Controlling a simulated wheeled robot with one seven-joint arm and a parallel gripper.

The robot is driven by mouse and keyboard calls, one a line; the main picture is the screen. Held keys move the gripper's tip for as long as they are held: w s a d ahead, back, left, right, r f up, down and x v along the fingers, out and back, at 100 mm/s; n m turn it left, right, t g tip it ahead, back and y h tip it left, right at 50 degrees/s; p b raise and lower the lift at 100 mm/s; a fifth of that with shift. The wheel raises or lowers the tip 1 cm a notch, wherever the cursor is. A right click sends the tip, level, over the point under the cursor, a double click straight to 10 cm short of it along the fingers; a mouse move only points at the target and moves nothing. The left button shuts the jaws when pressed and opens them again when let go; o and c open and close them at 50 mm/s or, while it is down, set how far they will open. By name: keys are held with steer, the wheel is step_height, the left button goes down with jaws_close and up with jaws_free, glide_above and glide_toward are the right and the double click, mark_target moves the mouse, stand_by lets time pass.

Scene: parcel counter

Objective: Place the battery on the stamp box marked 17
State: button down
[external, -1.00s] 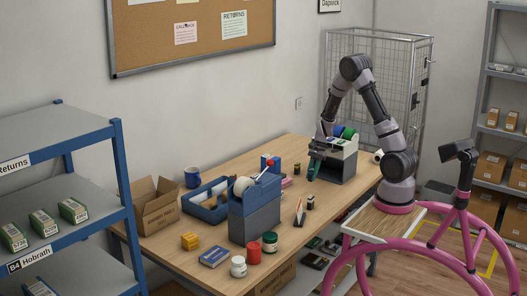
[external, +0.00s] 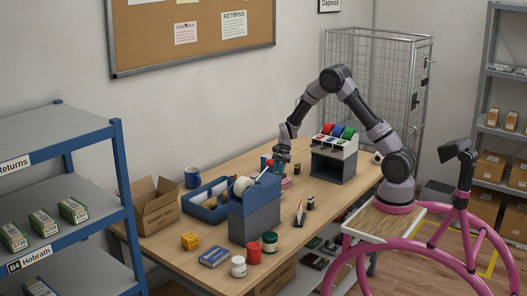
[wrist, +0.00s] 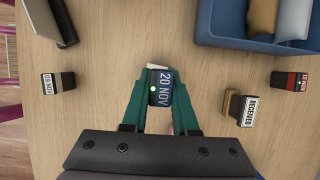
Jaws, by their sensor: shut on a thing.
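A red-labelled stamp box (wrist: 290,80), apparently 12 NOV, is at right. I cannot identify a battery or a box marked 17.
A RECEIVED stamp (wrist: 245,111) stands right of my fingers. A blue tray (wrist: 222,35) is at upper right, and a dark-edged object (wrist: 49,22) at upper left. The grey rack (external: 334,163) holds coloured items on top. A tall blue-grey dispenser (external: 255,215) stands nearer the table's front.

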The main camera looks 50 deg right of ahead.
steer(key=shift+f, duration=1.95)
steer(key=shift+f, duration=0.1)
steer(key=c, duration=0.7)
jaws_free()
